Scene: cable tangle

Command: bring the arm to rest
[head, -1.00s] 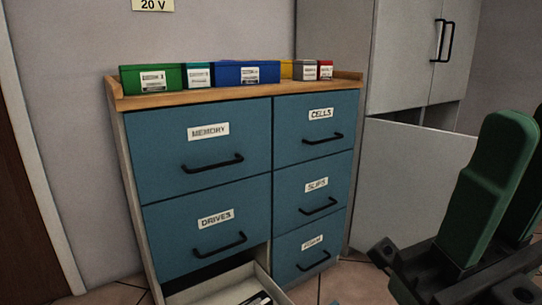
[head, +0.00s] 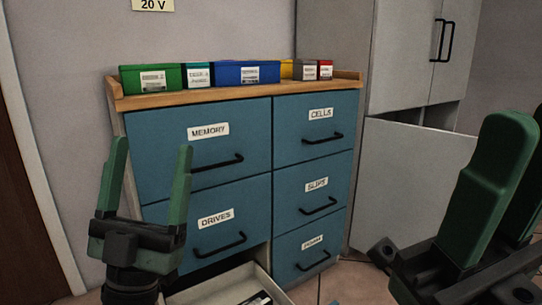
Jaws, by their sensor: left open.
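My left gripper (head: 150,175) stands at the lower left of the head view, in front of the blue drawer cabinet (head: 235,130). Its two green fingers point up and are wide apart, with nothing between them. It covers part of the left edge of the cabinet and the left ends of the MEMORY and DRIVES drawers. My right gripper (head: 515,165) is large and close at the right edge. Its green fingers are partly cut off by the frame, and I cannot tell how far apart they are.
The bottom left drawer (head: 262,276) is pulled out, with dark items inside. Green, blue and other small boxes (head: 247,72) line the wooden cabinet top (head: 130,101). A grey cupboard (head: 405,60) with an open lower flap (head: 415,165) stands at the right.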

